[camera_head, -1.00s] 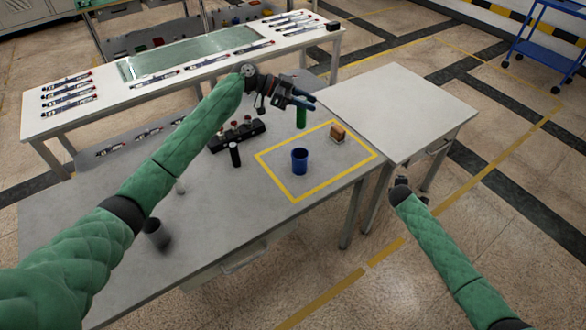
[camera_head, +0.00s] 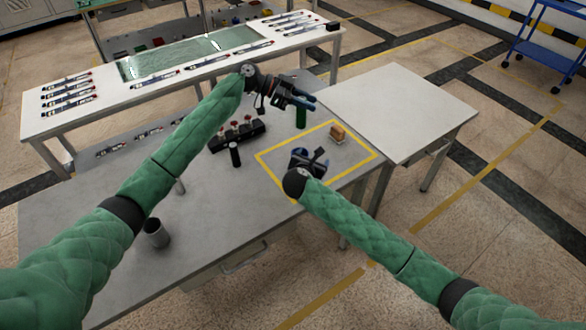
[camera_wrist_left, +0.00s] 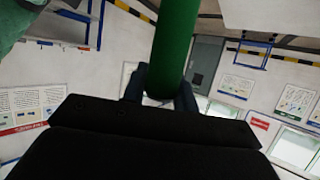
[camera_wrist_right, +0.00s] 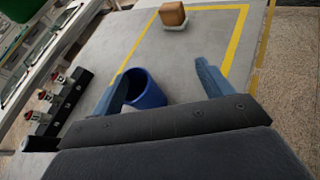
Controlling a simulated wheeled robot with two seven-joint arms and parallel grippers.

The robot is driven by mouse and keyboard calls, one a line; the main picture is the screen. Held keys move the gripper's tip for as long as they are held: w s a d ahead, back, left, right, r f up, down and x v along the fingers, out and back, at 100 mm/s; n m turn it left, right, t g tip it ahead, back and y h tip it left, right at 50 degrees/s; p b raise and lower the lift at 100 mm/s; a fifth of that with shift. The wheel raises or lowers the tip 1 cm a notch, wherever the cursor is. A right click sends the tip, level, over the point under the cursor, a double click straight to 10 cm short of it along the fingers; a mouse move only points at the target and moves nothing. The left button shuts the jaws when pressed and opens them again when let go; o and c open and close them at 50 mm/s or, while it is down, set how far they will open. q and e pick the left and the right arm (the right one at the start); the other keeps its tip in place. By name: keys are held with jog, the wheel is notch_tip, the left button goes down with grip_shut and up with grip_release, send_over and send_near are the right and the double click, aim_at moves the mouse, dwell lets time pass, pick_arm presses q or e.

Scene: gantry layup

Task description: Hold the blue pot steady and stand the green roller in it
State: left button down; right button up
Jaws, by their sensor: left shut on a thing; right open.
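The green roller (camera_head: 301,117) is held upright by my left gripper (camera_head: 303,101) above the far part of the grey table. In the left wrist view the green roller (camera_wrist_left: 175,45) stands between the shut fingers. The blue pot (camera_wrist_right: 146,90) stands upright and looks empty in the right wrist view, inside the yellow outline. My right gripper (camera_wrist_right: 160,80) is open, with the pot close to its left finger and not gripped. In the head view my right gripper (camera_head: 308,160) hides most of the pot.
A yellow outline (camera_head: 359,168) marks the table, with an orange-brown block (camera_head: 337,133) in its far corner. A black rack (camera_head: 238,136) and a dark cylinder (camera_head: 235,154) stand to the left. A pale side table (camera_head: 400,105) is clear.

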jog(key=s+a+n, duration=0.2)
jog(key=s+a, duration=0.2)
jog(key=a, duration=0.2)
jog(key=x, duration=1.2)
jog(key=shift+a+f, duration=0.2)
jog(key=shift+a, duration=0.1)
jog(key=c, duration=1.1)
